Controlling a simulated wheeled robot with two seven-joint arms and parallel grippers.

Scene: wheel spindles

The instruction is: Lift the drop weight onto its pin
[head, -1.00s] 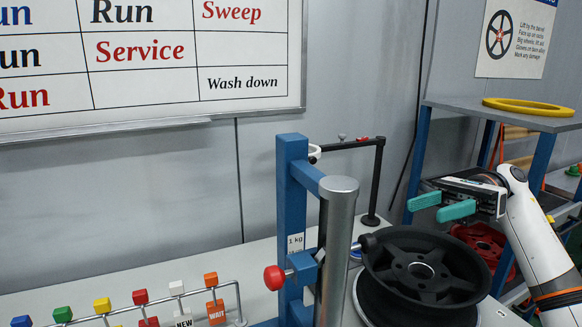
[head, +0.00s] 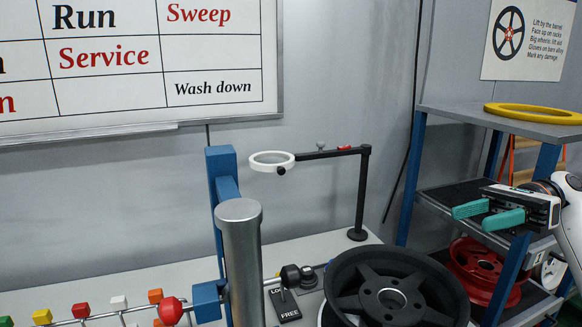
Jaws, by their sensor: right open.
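A tall grey metal cylinder (head: 240,262), which may be the drop weight, stands upright in front of a blue post (head: 222,178) at the lower centre-left. A blue block (head: 207,300) with a red ball knob (head: 170,311) sits low beside it. I cannot tell which part is the pin, and the cylinder's foot is out of frame. My right gripper (head: 486,214) is open and empty at the right, in front of the shelf unit and well apart from the cylinder. Its fingers are teal and point left. My left gripper is not in view.
A black wheel (head: 390,296) lies on the bench, near a lock/free plate (head: 284,305). A black stand (head: 361,200) carries a white ring (head: 271,162). The shelf unit (head: 440,115) holds a yellow ring (head: 533,113) and a red wheel (head: 484,270). Coloured blocks (head: 82,310) line a rail.

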